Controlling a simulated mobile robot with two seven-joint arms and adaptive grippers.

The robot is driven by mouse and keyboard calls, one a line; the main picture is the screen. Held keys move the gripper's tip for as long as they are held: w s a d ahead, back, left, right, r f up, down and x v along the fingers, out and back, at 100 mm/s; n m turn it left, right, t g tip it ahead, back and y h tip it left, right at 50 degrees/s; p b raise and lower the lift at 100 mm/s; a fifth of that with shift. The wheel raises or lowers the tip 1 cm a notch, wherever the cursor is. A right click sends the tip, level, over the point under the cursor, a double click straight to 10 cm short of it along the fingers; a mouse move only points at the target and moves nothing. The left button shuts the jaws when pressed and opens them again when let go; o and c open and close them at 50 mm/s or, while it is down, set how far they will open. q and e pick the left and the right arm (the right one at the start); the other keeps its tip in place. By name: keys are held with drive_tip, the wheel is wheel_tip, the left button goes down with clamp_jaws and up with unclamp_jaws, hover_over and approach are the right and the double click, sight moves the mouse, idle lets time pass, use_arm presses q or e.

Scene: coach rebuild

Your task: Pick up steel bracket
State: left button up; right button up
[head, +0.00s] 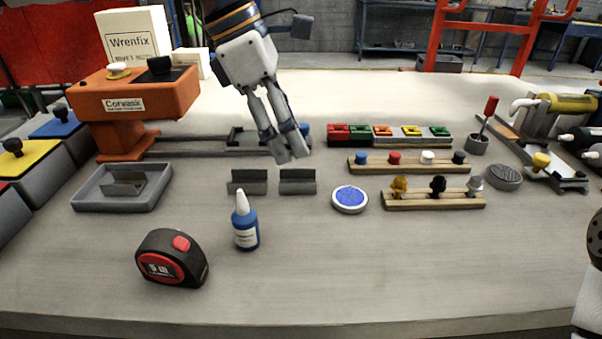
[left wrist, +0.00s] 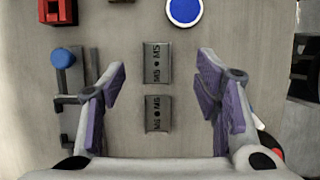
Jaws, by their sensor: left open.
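Two grey steel brackets, a left one (head: 248,181) and a right one (head: 297,181), stand side by side on the table in the head view. Another bracket (head: 124,185) stands in a grey tray (head: 82,197) at the left. My left gripper (head: 290,157) is open and empty, pointing down above the table near the two brackets. In the left wrist view, the left bracket (left wrist: 157,113) lies between the spread fingers and the right bracket (left wrist: 157,62) just beyond it. Neither finger appears to touch a bracket. My right gripper's fingers are out of view.
A blue-labelled bottle (head: 245,229) and a tape measure (head: 171,259) stand in front of the brackets. A round blue-topped disc (head: 349,198) lies to their right. Wooden peg racks (head: 408,167) and an orange press (head: 134,101) stand farther off. The front table area is mostly clear.

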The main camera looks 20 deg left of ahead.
sight(302, 169)
use_arm(q)
drive_tip(key=x, duration=0.5)
drive_tip(key=a+x, duration=0.1)
drive_tip(key=x, duration=0.1)
drive_tip(key=shift+w+d+f, duration=0.15)
drive_tip(key=shift+w+f, duration=0.05)
drive_tip(key=shift+f, duration=0.25)
drive_tip(key=c, duration=1.3)
